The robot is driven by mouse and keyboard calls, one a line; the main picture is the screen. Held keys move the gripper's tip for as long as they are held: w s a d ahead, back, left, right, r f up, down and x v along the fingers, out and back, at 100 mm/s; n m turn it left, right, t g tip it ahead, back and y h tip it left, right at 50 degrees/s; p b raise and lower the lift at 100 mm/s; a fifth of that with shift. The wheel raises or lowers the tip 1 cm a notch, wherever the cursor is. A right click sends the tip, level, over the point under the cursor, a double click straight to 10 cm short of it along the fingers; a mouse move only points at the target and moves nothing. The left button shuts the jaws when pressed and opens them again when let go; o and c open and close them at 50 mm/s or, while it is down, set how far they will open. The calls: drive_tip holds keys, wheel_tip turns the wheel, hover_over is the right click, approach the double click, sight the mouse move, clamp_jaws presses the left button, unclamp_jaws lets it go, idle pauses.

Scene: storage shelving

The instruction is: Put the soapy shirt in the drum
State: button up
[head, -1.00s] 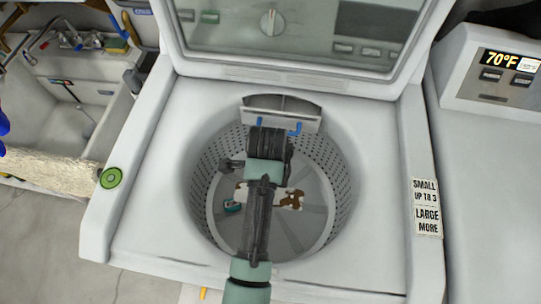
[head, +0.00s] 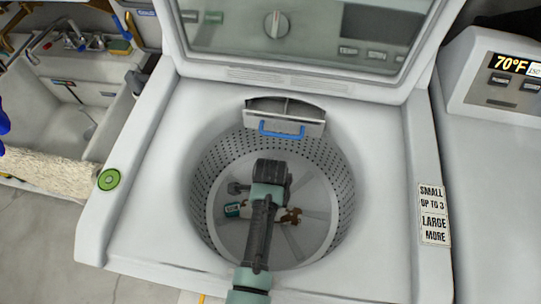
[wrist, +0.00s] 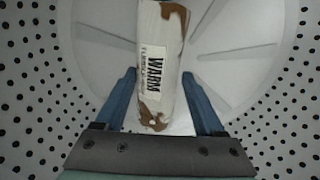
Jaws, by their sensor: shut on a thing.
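A white rolled bundle with brown patches (wrist: 162,60), which I take to be the shirt, is inside the drum. Its printed label reads WARM. My gripper (wrist: 160,77) has one blue finger on each side of the bundle and is shut on it. In the head view, a brown-and-white end of the bundle (head: 291,215) shows right of my wrist and a teal patch shows left of it; my wrist hides the middle and the fingertips. The perforated drum (head: 335,170) surrounds my gripper. I cannot tell whether the bundle touches the drum floor. No suds are clear.
The washer lid (head: 300,55) stands open behind. A tray with a blue handle (head: 281,130) sits at the drum's back rim. A green round button (head: 109,179) is at left, and a small/large sign (head: 433,214) at right. A sink (head: 62,110) stands at left.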

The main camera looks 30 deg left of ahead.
drive_tip(key=shift+f, duration=0.1)
drive_tip(key=shift+f+b, duration=0.3)
drive_tip(key=shift+f, duration=0.2)
